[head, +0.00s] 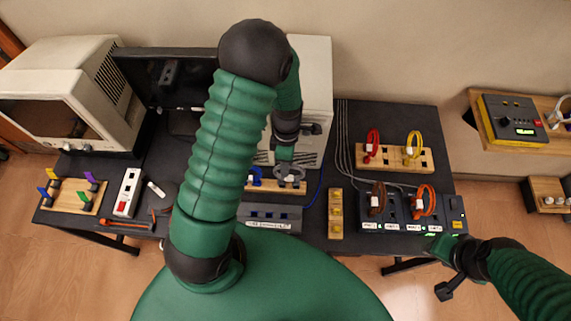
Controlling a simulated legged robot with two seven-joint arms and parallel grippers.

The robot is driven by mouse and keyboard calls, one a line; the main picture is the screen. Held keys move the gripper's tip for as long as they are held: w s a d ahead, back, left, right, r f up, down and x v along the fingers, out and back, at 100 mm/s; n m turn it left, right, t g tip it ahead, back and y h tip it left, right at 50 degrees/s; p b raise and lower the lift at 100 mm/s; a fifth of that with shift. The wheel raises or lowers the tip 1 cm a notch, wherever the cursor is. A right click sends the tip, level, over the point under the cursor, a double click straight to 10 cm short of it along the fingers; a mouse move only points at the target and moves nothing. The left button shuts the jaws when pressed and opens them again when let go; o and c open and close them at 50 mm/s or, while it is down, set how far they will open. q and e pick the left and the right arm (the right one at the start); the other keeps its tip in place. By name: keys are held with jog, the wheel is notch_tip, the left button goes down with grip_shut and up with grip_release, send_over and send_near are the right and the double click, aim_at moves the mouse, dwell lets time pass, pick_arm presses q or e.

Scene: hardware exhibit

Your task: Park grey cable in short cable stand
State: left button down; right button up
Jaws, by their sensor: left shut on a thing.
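The grey cable (290,172) is a looped coil at the right end of a wooden cable stand (262,187). A blue cable (255,175) hangs to its left on the same stand. My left gripper (284,158) reaches down over the grey cable from behind and is shut on it. I cannot tell whether the cable rests on the stand or just above it. My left arm hides the stand's left side. My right gripper (439,246) is by the table's front right edge, near the switch box; its fingers are too small to read.
A second wooden stand (395,158) holds red (372,144) and yellow (413,146) cables. A dark box (396,222) bears brown (378,199) and orange (424,201) cables.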

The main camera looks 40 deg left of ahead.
pick_arm(q)
jog(key=shift+a+f, duration=0.1)
dwell(0.3)
jog(key=shift+w+f, duration=0.1)
jog(key=shift+f, duration=0.85)
dwell(1.4)
jog(key=c, duration=0.7)
grip_release()
dwell(0.4)
jog(key=p+v, duration=0.2)
jog(key=shift+r, duration=0.35)
jog(key=p+v, duration=0.4)
jog(key=v, duration=0.1)
jog(key=shift+d+r, duration=0.15)
jog(key=shift+d, duration=0.05)
